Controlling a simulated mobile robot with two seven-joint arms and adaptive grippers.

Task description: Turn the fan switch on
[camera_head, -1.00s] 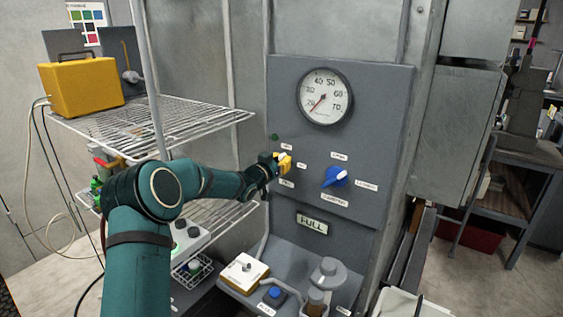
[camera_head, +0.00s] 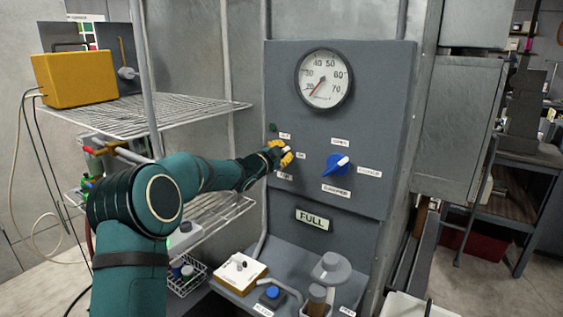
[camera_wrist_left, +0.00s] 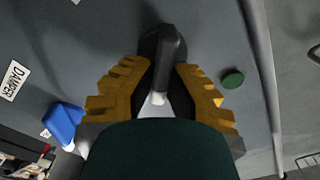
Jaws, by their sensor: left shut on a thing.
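The fan switch is a dark handle with a pale tip (camera_wrist_left: 168,60) on the grey control panel (camera_head: 390,110). In the left wrist view it stands between the yellow fingers of my left gripper (camera_wrist_left: 158,95). In the head view my left gripper (camera_head: 284,155) is at the panel, shut on the switch and covering most of it. Small white labels surround it: one above (camera_head: 285,135), one to the right (camera_head: 300,156), one below (camera_head: 285,176). I cannot tell surely which label the handle points to. My right gripper is not in view.
A blue damper knob (camera_head: 337,165) sits right of the switch, under a round gauge (camera_head: 324,79). A dark green lamp (camera_head: 273,127) is at upper left of the switch. A wire shelf (camera_head: 150,117) with a yellow box (camera_head: 75,79) stands left. A ledge with several items is below.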

